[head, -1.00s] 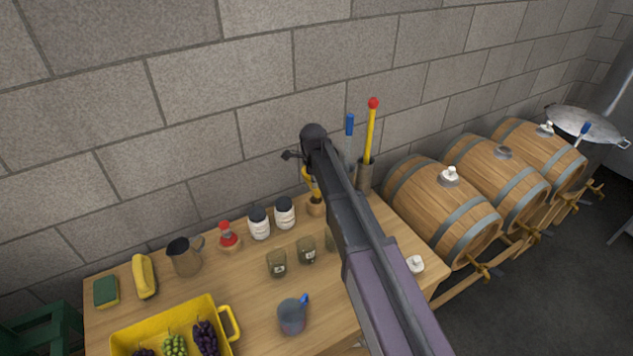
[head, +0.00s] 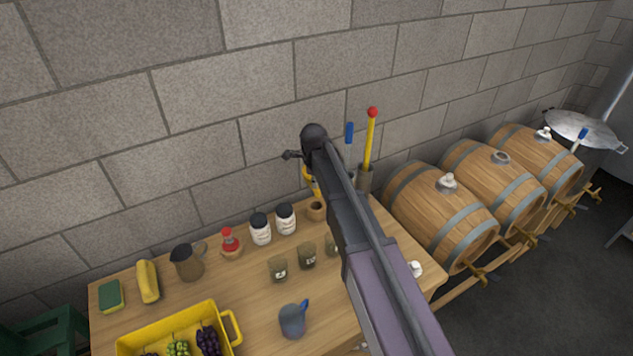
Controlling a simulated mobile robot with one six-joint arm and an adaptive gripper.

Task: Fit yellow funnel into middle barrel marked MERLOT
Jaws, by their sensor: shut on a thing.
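The yellow funnel (head: 310,176) shows partly behind my arm, with its narrow end pointing down just above a small wooden cup (head: 316,212) at the back of the bench. My gripper (head: 300,160) is mostly hidden behind my arm; only a dark part shows, shut at the funnel's upper end. The middle barrel (head: 478,178) lies on its side in the row at right, with an open metal-rimmed hole (head: 501,158) on top. No MERLOT lettering can be read from here.
The left barrel (head: 425,205) and right barrel (head: 530,150) have white stoppers. A holder (head: 364,180) with a red-tipped yellow rod (head: 369,140) stands between my arm and the barrels. Jars (head: 261,229), glasses and a yellow crate (head: 230,325) occupy the bench (head: 255,300).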

